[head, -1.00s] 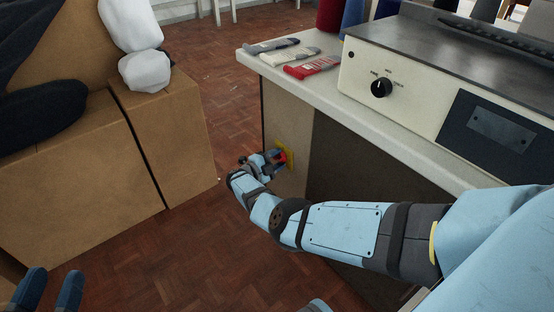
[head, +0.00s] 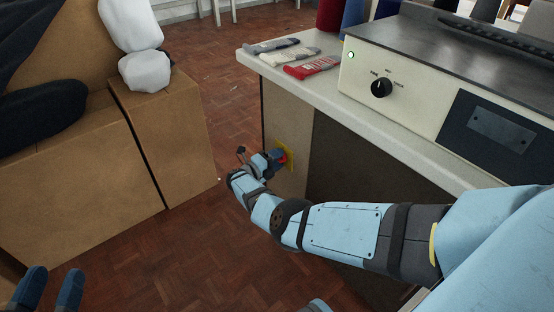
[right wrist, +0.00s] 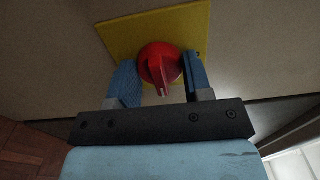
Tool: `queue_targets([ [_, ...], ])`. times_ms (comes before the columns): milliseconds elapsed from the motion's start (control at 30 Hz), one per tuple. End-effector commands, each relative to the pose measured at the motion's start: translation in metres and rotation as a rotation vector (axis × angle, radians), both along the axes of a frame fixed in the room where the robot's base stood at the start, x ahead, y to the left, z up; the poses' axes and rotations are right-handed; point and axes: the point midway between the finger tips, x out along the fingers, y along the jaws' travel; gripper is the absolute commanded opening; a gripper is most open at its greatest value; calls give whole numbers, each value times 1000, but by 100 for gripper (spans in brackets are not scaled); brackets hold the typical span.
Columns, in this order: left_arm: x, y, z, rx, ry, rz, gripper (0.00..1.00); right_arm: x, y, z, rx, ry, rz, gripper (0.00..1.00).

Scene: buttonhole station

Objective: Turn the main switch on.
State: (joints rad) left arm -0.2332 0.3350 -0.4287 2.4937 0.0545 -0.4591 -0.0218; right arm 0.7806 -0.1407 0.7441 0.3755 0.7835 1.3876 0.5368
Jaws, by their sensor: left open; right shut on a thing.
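The main switch is a red rotary knob (right wrist: 158,64) on a yellow plate (right wrist: 122,38), fixed to the beige side panel under the worktop. In the head view the yellow plate (head: 290,157) shows beside my right gripper (head: 277,158), which hides most of the knob. In the right wrist view my right gripper (right wrist: 160,80) has one blue finger on each side of the knob and is shut on it. The knob's ridge points toward the gripper's palm. My left gripper (head: 47,290) is open and empty at the lower left of the head view.
A control box (head: 430,85) with a black dial (head: 381,88) and a lit green lamp (head: 351,55) stands on the worktop (head: 300,82). Several packets lie at its left. Cardboard boxes (head: 85,185) stand at the left, with open floor (head: 150,255) between.

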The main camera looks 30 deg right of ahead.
Motion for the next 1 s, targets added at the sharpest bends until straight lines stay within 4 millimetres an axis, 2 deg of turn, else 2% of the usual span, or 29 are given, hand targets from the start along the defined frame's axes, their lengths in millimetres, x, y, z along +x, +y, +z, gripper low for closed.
queue_targets([
  [267,0,1,-2,12,0,-3,43,0,2,-1,3,1,1,22],
  [300,-1,1,-2,13,0,-4,43,0,2,-1,3,1,1,50],
  [400,-1,2,-2,16,0,-3,43,0,1,-1,2,1,1,71],
  [767,-1,1,-1,9,0,-3,43,0,7,0,2,1,1,71],
  [867,0,0,1,1,2,-2,43,-1,20,0,3,1,3,71],
  [1000,-1,-1,1,-7,9,0,43,-3,50,-1,4,1,4,71],
])
